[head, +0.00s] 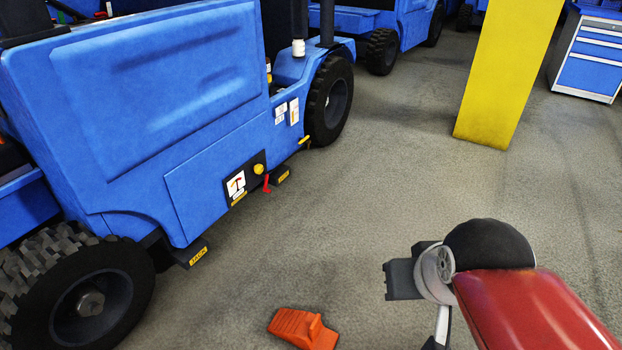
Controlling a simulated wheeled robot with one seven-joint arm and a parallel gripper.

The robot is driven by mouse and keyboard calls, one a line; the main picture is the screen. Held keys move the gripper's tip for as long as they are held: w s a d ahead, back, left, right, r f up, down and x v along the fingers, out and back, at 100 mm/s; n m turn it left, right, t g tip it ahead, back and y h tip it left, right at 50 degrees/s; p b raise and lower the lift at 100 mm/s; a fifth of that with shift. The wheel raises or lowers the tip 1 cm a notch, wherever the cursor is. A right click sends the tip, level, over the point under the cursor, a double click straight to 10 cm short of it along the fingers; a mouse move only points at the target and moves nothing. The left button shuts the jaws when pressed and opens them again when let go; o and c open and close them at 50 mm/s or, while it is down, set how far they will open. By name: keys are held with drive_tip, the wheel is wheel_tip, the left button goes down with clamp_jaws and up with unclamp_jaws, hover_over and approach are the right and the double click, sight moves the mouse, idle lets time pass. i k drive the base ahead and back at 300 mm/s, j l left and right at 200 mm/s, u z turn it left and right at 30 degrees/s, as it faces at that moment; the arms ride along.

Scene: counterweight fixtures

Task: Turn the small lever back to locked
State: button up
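The small red lever (266,183) is at the right edge of a dark panel (229,193) low on the side of the blue truck (150,100). It looks roughly upright, with its lower end bent. A yellow round knob (258,169) sits just above and left of it, and a white label with a red mark (236,185) is on the panel left of it. My red arm comes in from the lower right. At its end, a dark grey part that looks like my gripper (400,280) is well right of the lever and apart from it. Its fingers cannot be made out.
An orange wedge chock (304,328) lies on the floor at bottom centre. Yellow-labelled jack points (198,257) stick out low from the truck. A yellow pillar (506,75) and a blue drawer cabinet (592,55) stand behind right. The floor between truck and arm is mostly clear.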

sight(266, 176)
drive_tip(key=i+l+z, duration=0.1)
drive_tip(key=i+z, duration=0.45)
drive_tip(key=i, duration=0.25)
drive_tip(key=i+l+u, duration=0.15)
drive_tip(key=i+u, duration=0.3)
drive_tip(key=i+l+u, duration=0.4)
drive_tip(key=i, duration=0.15)
drive_tip(key=i+j, duration=0.05)
drive_tip(key=j, duration=0.05)
